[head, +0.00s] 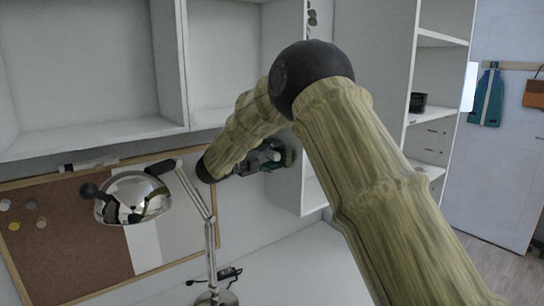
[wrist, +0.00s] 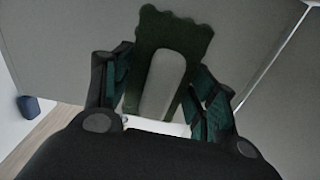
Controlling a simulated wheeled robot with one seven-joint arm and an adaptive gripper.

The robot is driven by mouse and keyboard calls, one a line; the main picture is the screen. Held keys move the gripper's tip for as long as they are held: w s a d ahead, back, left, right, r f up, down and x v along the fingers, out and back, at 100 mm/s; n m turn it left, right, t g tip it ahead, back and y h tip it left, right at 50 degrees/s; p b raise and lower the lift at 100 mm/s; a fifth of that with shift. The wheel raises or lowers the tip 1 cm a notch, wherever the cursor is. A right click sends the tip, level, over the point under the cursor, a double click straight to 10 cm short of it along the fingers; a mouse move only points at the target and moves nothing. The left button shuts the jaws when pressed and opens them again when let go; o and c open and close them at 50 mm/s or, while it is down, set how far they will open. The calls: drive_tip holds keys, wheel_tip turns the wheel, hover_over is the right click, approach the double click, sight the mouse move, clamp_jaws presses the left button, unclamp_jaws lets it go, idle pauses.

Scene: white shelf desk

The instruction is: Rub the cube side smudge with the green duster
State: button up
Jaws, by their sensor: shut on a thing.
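My gripper (wrist: 162,88) is shut on the green duster (wrist: 172,30), with a finger on each side of its grey handle. The duster's dark green scalloped head points away from me, towards a plain grey panel that fills much of the wrist view. I cannot tell whether the head touches that panel. In the head view my gripper (head: 268,156) is beside the white shelf's lower cube (head: 314,195), partly hidden by my arm. The smudge is not visible in either view.
A chrome desk lamp (head: 135,198) stands at the left before a cork board (head: 60,245). White shelf compartments (head: 85,70) hang above. A black cup (head: 418,102) sits on the right shelves.

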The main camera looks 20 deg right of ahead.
sight(282, 157)
drive_tip(key=shift+w+d, duration=0.2)
drive_tip(key=shift+d, duration=0.35)
drive_tip(key=shift+s+d+b, duration=0.25)
drive_tip(key=shift+s+b, duration=0.3)
drive_tip(key=shift+s, duration=0.35)
drive_tip(key=shift+s+d+b, duration=0.25)
drive_tip(key=shift+s+b, duration=0.25)
drive_tip(key=shift+s, duration=0.35)
drive_tip(key=shift+s+d+b, duration=0.4)
drive_tip(key=shift+s+b, duration=0.1)
drive_tip(key=shift+s, duration=0.4)
drive_tip(key=shift+s+d+b, duration=0.4)
drive_tip(key=shift+s+b, duration=0.1)
drive_tip(key=shift+s, duration=0.35)
drive_tip(key=shift+w+a, duration=0.45)
drive_tip(key=shift+w, duration=0.7)
drive_tip(key=shift+w+a, duration=0.45)
drive_tip(key=shift+w, duration=0.75)
drive_tip(key=shift+w+a, duration=0.45)
drive_tip(key=shift+w, duration=0.7)
drive_tip(key=shift+a, duration=0.15)
drive_tip(key=shift+b+v, duration=0.85)
drive_tip(key=shift+v, duration=2.05)
